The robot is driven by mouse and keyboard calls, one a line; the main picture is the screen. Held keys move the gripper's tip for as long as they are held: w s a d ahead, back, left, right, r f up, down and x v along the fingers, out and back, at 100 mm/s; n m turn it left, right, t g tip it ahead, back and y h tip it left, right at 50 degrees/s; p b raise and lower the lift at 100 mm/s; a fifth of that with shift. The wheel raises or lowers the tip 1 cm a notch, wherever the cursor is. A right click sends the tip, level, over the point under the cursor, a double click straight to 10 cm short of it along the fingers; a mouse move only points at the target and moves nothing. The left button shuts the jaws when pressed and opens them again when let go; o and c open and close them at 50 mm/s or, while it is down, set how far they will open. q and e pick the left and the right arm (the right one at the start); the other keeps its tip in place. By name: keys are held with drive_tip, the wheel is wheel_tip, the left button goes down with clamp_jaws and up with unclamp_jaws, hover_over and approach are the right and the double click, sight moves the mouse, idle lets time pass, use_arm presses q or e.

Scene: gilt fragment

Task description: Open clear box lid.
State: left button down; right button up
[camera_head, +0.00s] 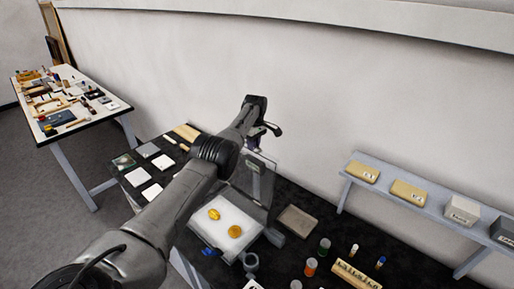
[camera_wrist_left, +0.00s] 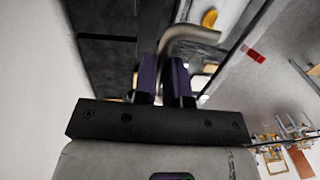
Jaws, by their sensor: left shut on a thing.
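The clear box (camera_head: 222,236) stands on the dark bench, with a white bed inside and gold pieces (camera_head: 235,231) lying on it. Its clear lid (camera_head: 262,183) stands up steeply at the back right of the box. My left arm reaches over the box from the lower left. My left gripper (camera_head: 258,138) is at the lid's top edge, partly hidden by my own wrist. In the left wrist view, its purple fingers (camera_wrist_left: 166,78) are shut on a bent metal handle (camera_wrist_left: 190,36). A gold piece also shows there (camera_wrist_left: 209,18). My right gripper is not in view.
White cards and small trays (camera_head: 148,150) lie behind my arm. A brown block (camera_head: 297,221), small jars (camera_head: 324,246) and a lettered tray (camera_head: 355,275) are to the right. A shelf with boxes (camera_head: 408,191) runs along the wall. Another cluttered table (camera_head: 115,105) is far left.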

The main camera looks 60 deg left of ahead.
use_arm(q)
drive_tip(key=shift+w+d+f, duration=0.1)
drive_tip(key=shift+w+f, duration=0.05)
drive_tip(key=shift+f, duration=0.25)
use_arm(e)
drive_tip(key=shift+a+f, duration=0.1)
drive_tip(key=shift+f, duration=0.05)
use_arm(q)
drive_tip(key=c, duration=1.5)
unclamp_jaws()
drive_tip(key=shift+c, duration=0.2)
drive_tip(key=o, duration=0.4)
drive_tip(key=shift+w+r, duration=0.15)
drive_tip(key=shift+r, duration=0.05)
drive_tip(key=shift+c, duration=0.2)
drive_tip(key=shift+r, duration=0.25)
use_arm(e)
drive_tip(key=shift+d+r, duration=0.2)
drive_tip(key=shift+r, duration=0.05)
